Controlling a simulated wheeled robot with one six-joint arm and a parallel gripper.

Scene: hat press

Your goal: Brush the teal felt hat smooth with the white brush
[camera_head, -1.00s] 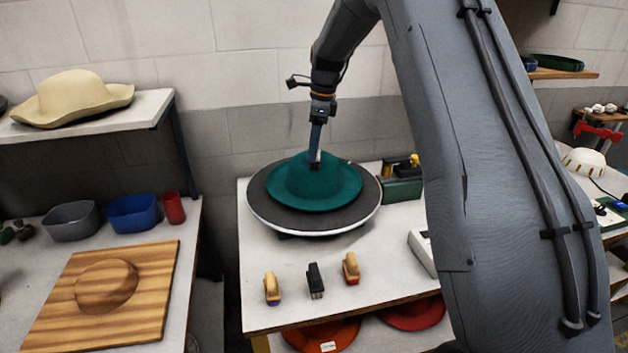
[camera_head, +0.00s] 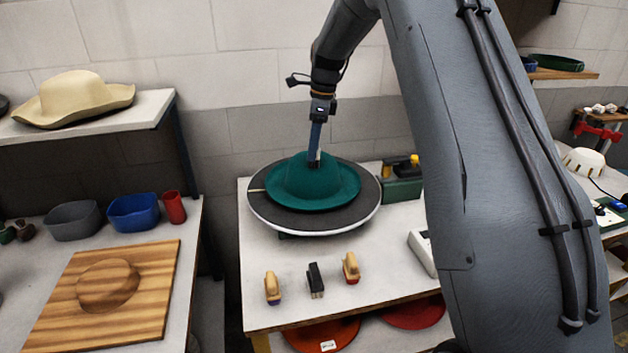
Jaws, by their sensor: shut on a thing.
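The teal felt hat (camera_head: 291,187) sits brim down, crown up, on a dark round turntable (camera_head: 336,216) with a pale rim.
A green box (camera_head: 402,190) with a yellow-and-black item stands behind right of the turntable. A pale device (camera_head: 421,250) lies at the bench's right, partly behind my arm. A wooden hat block (camera_head: 108,286) and bins are on the left table.

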